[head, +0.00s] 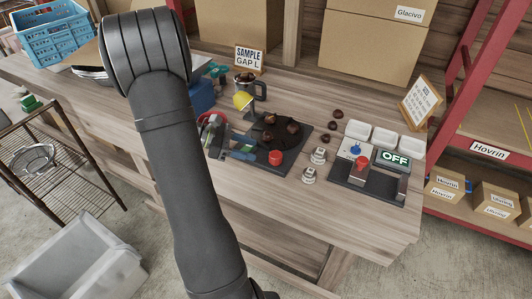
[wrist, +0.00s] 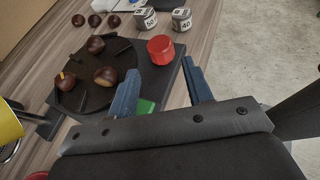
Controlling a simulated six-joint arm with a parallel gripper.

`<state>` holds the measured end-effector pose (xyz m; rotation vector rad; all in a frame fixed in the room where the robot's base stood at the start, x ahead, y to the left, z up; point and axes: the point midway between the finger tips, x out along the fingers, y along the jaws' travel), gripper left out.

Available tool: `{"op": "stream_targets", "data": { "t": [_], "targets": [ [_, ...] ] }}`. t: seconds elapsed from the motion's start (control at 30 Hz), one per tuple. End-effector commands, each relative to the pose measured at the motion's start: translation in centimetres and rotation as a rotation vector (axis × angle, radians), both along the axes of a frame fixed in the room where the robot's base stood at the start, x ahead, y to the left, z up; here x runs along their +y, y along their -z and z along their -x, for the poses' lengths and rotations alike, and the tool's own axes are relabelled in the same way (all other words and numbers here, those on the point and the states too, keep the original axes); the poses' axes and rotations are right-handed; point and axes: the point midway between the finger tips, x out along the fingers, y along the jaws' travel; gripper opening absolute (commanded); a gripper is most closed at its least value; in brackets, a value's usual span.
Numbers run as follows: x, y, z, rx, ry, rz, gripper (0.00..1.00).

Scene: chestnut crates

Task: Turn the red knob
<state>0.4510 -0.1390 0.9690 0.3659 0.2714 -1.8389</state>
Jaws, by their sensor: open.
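The red knob (head: 275,157) stands upright on the corner of a black board (head: 290,168), beside a round dark turntable (head: 270,137) holding several chestnuts. In the wrist view the red knob (wrist: 161,50) is just beyond my gripper (wrist: 161,74), roughly in line with the gap between its blue fingers. The fingers are apart with nothing between them, and no contact with the knob shows. A second red piece (head: 362,163) stands on the device with the OFF display (head: 395,159).
Two small weights (head: 319,155) (head: 309,175) stand right of the board. Loose chestnuts (head: 332,125) lie behind them. White trays (head: 384,138) are farther right. A metal cup (head: 253,88) and yellow object (head: 242,101) stand behind the turntable. The table's front edge is close.

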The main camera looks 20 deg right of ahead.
Motion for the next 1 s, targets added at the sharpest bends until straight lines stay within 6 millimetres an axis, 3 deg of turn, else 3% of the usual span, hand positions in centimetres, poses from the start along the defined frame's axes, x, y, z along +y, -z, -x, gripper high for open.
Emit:
{"op": "stream_targets", "data": {
  "t": [0.2,0.4,0.83,1.0],
  "targets": [
    [4.5,-1.9,-1.4,-0.003,-0.003,0.000,0.46],
    [6.7,-2.9,-2.1,-0.001,-0.001,0.000,0.46],
    [7.2,-3.1,-2.2,0.000,-0.001,0.000,0.46],
    [6.9,-3.4,-0.6,-0.004,-0.091,0.008,0.46]
  ]
}}
